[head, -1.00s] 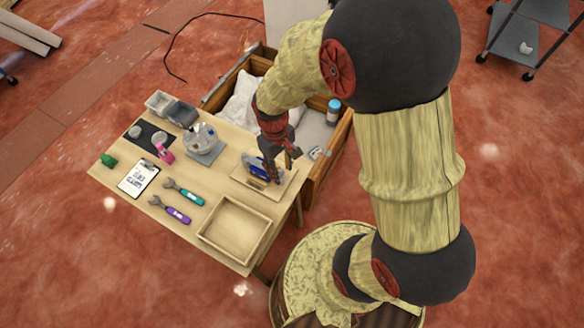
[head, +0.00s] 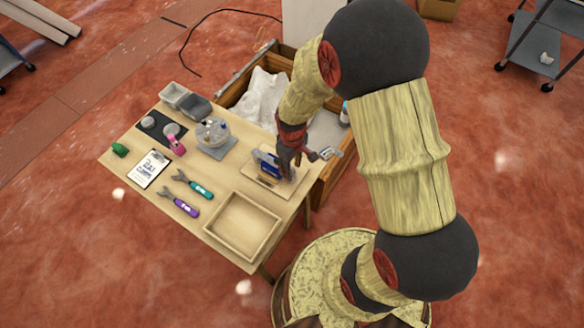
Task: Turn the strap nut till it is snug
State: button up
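A blue dispenser part (head: 265,160) stands on a light wooden board (head: 262,184) at the right end of the table. My gripper (head: 288,174) is dark and reaches down over the right side of this assembly, close to it. The fingers overlap the assembly in the picture, and I cannot tell whether they touch it. The strap nut is too small or hidden behind the gripper to make out. Whether the fingers are open or shut does not show clearly.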

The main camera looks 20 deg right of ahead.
jog(key=shift+f, duration=0.1)
jog(key=shift+c, duration=0.9)
grip_shut()
